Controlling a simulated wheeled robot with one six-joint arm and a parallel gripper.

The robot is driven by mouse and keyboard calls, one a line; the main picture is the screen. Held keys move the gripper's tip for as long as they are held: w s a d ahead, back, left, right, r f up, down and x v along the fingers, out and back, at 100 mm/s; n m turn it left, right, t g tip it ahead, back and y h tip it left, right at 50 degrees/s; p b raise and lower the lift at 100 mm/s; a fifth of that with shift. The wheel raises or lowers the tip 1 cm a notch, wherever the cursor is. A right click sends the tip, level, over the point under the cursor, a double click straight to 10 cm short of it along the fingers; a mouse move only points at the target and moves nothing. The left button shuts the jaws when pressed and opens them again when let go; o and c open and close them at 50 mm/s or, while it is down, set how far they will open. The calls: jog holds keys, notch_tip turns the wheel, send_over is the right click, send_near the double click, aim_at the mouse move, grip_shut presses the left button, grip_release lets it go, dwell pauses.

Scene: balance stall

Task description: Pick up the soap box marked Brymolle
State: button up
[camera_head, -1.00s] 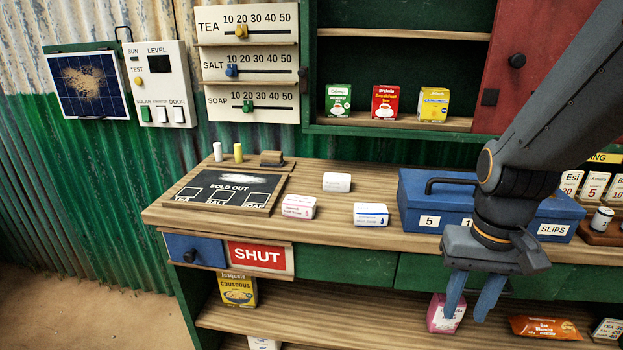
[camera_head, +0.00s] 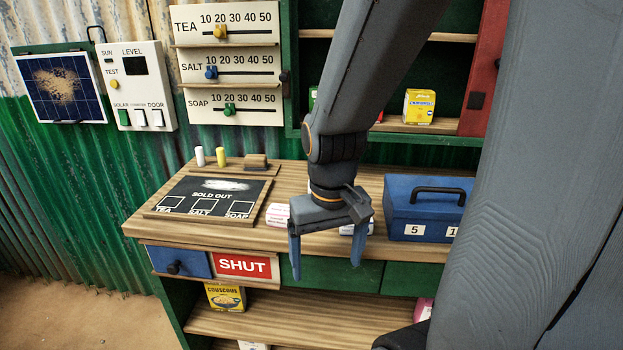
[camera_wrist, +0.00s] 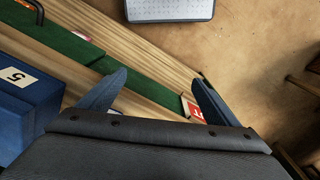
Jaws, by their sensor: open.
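Soap boxes lie on the wooden counter (camera_head: 330,244). One with pink print (camera_head: 277,215) is just left of my gripper's wrist and partly covered by it. One with blue print (camera_head: 347,230) is mostly hidden behind the gripper. I cannot read the name Brymolle on either. My gripper (camera_head: 326,263) is open and empty, pointing down in front of the counter's front edge. The wrist view shows its two fingers (camera_wrist: 158,82) spread apart with nothing between them, and no soap box.
A sold-out board (camera_head: 213,192) lies left on the counter. A blue cash box (camera_head: 428,211) stands right, also in the wrist view (camera_wrist: 25,108). Below the edge are a drawer (camera_head: 180,262), a SHUT sign (camera_head: 243,266) and a shelf (camera_head: 270,322).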

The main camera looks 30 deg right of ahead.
jog(key=w+a+r+n+t+p, duration=0.1)
jog(key=w+a+r+p, duration=0.1)
jog(key=r+p, duration=0.55)
jog(key=w+a+r+t+p, duration=0.2)
jog(key=r+p, duration=0.5)
jog(key=p, duration=0.1)
jog(key=w+d+f+m+t+h, duration=0.1)
jog(key=w+d+f, duration=0.1)
jog(key=w+d, duration=0.3)
jog(key=w+d+f+m, duration=0.1)
jog(key=w+d+f, duration=0.2)
jog(key=w+d, duration=0.2)
jog(key=w+d+f+m+t+h, duration=0.1)
jog(key=w+d+f, duration=0.1)
jog(key=w+d, duration=0.3)
jog(key=shift+w+f+m+t+h+p, duration=0.2)
jog(key=shift+w+m+t+h+p, duration=0.1)
jog(key=shift+w+p, duration=0.1)
jog(key=shift+a+p+x, duration=0.15)
jog(key=shift+p+x, duration=0.25)
jog(key=shift+x, duration=0.8)
jog(key=shift+a+p+x, duration=0.15)
jog(key=shift+p+x, duration=0.25)
jog(key=shift+x, duration=0.85)
jog(key=shift+s+f, duration=0.1)
jog(key=shift+f, duration=0.05)
jog(key=c, duration=1.1)
